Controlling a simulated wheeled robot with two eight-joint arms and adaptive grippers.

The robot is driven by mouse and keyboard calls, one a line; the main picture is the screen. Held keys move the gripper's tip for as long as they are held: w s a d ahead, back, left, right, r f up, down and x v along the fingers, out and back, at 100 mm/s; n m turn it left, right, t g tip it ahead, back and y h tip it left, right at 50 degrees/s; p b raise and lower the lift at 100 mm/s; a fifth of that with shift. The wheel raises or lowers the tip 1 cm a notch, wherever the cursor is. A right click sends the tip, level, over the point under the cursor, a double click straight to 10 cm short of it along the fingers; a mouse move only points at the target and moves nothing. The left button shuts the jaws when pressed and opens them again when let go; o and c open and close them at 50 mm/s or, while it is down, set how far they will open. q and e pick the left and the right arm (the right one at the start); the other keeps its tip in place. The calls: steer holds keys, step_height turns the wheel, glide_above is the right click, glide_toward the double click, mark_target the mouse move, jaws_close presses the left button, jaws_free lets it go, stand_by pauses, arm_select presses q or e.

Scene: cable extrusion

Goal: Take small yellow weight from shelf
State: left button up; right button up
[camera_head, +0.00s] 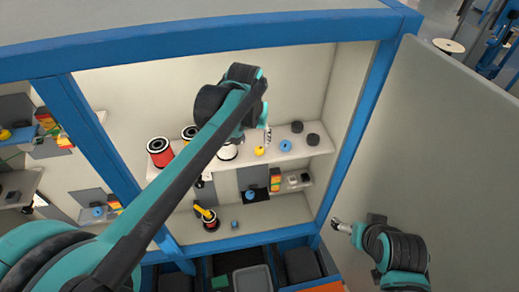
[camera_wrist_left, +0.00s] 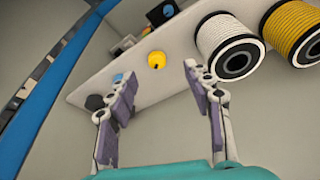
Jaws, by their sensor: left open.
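The small yellow weight (camera_head: 259,151) sits on the upper shelf (camera_head: 300,151), between a white spool and a small blue weight. In the left wrist view the yellow weight (camera_wrist_left: 156,60) shows beyond the fingertips, in line with the gap between them. My left gripper (camera_wrist_left: 157,76) is open and empty, with its fingers spread apart. In the head view my left gripper (camera_head: 267,136) is just above the weight, partly hidden by its own wrist. My right gripper (camera_head: 337,226) is at the lower right, away from the shelf; its finger state is too small to tell.
The blue weight (camera_head: 286,146) and black weights (camera_head: 297,127) (camera_head: 313,140) stand right of the yellow one. A white spool (camera_wrist_left: 229,47) and a yellow spool (camera_wrist_left: 293,32) stand close by. A blue frame post (camera_head: 360,120) bounds the cabinet at right. A lower shelf (camera_head: 270,212) holds small items.

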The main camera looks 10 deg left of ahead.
mark_target(259, 149)
arm_select(q)
steer(key=x, duration=0.5)
steer(key=w+p+x, duration=0.1)
steer(key=x, duration=0.2)
steer(key=shift+w+d+r, duration=0.1)
steer(key=shift+d, duration=0.3)
jaws_close()
